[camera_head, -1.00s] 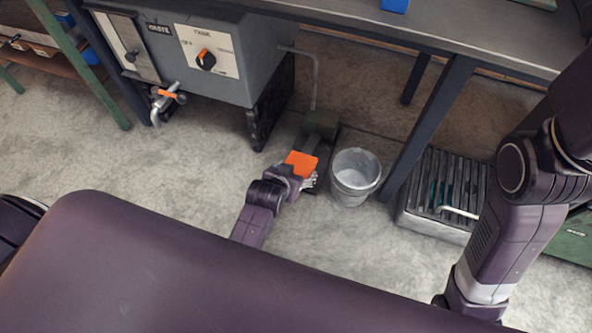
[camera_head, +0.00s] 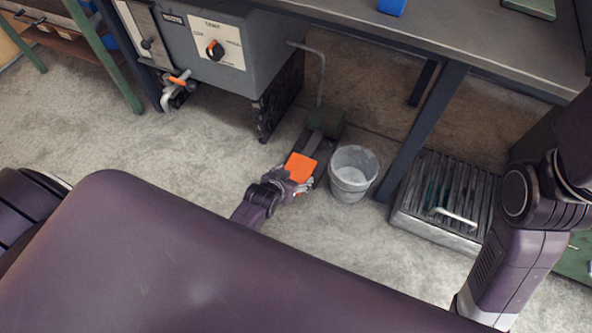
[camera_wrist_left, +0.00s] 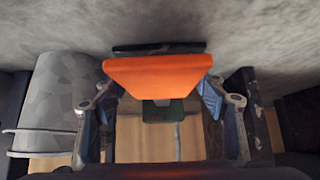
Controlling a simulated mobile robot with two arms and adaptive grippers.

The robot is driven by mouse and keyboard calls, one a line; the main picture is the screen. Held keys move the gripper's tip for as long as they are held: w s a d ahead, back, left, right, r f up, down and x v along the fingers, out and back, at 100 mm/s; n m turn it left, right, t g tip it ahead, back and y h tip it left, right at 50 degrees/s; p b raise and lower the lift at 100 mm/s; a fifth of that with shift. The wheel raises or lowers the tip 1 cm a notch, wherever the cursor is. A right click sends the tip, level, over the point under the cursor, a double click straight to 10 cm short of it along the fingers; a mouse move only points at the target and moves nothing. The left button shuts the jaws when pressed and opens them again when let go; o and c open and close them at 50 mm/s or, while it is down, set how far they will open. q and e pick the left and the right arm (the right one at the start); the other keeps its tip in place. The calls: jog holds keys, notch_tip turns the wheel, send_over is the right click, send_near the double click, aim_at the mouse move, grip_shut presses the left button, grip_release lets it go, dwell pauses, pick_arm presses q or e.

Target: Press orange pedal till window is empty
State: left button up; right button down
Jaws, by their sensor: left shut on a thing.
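The orange pedal (camera_head: 300,167) is near the floor in front of the grey machine, beside the bucket. My left gripper (camera_head: 297,186) is at the pedal's near end and shut on it. In the left wrist view the orange pedal (camera_wrist_left: 158,70) lies between the two fingers of my left gripper (camera_wrist_left: 158,92). The grey machine (camera_head: 270,60) has a dial panel and a pale upright panel (camera_head: 147,42) on its front. I cannot tell from here whether that panel is the window, nor its level. My right gripper is out of view.
A grey bucket (camera_head: 353,174) stands right of the pedal; it also shows in the left wrist view (camera_wrist_left: 62,100). A slatted metal box (camera_head: 440,220) sits further right past a table leg (camera_head: 425,125). A tap (camera_head: 177,90) hangs at the machine's front. Floor at left is clear.

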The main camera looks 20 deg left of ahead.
pick_arm(q)
jog(key=shift+s+f, duration=0.35)
jog(key=shift+f, duration=0.25)
jog(key=o, duration=1.7)
jog(key=shift+w+r, duration=0.1)
jog(key=shift+r, duration=0.1)
jog(key=shift+r, duration=0.1)
jog(key=v, duration=1.1)
jog(key=shift+s+r, duration=0.2)
jog(key=shift+s, duration=0.1)
jog(key=shift+c, duration=0.7)
